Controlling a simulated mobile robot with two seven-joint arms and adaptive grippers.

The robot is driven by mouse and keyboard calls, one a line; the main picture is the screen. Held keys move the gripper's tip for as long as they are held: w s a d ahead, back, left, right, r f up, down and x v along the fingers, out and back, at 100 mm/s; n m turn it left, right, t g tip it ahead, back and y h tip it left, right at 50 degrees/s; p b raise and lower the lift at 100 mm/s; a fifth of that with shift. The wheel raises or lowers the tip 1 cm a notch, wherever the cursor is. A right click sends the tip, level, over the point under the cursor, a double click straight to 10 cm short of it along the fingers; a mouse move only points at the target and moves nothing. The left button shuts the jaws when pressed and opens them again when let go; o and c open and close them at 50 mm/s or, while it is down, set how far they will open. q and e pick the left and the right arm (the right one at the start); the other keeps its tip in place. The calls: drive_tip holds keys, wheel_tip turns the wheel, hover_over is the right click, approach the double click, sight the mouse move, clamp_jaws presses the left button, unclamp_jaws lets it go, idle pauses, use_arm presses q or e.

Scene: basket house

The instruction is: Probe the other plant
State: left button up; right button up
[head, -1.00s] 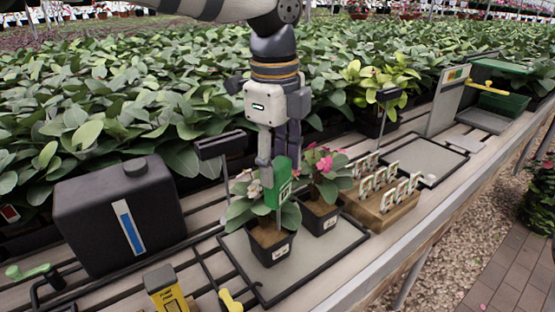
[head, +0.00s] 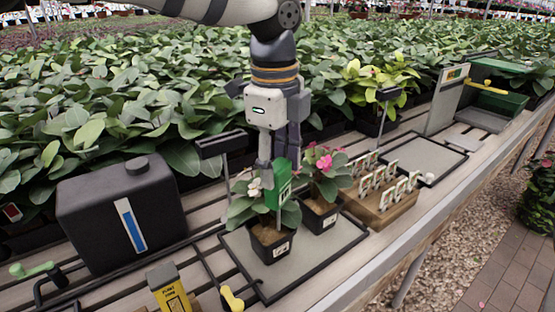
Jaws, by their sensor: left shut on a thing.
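My left gripper (head: 273,170) comes down from above and is shut on the green probe meter (head: 279,184). The probe's thin stem points down at the front plant with pale flowers (head: 241,211), in a black pot (head: 270,247). Leaves hide part of the stem, so I cannot tell how deep its tip is in the soil. The plant with pink flowers (head: 327,165) stands just behind and to the right, in another labelled black pot (head: 321,216). Both pots stand on a grey tray with a black rim (head: 308,262). My right gripper is not in view.
A wooden rack of labels (head: 388,208) stands right of the pots. A black jug (head: 120,210) is at left, and a yellow box (head: 170,290) is in front. An empty tray (head: 425,158) lies at right. Dense foliage fills the back.

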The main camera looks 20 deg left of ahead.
sight(277, 194)
use_arm(q)
drive_tip(key=shift+f, duration=1.85)
drive_tip(key=shift+f, duration=1.35)
drive_tip(key=o, duration=1.4)
drive_tip(key=shift+c, duration=0.2)
drive_tip(key=r, duration=1.2)
drive_tip(key=shift+s, duration=0.4)
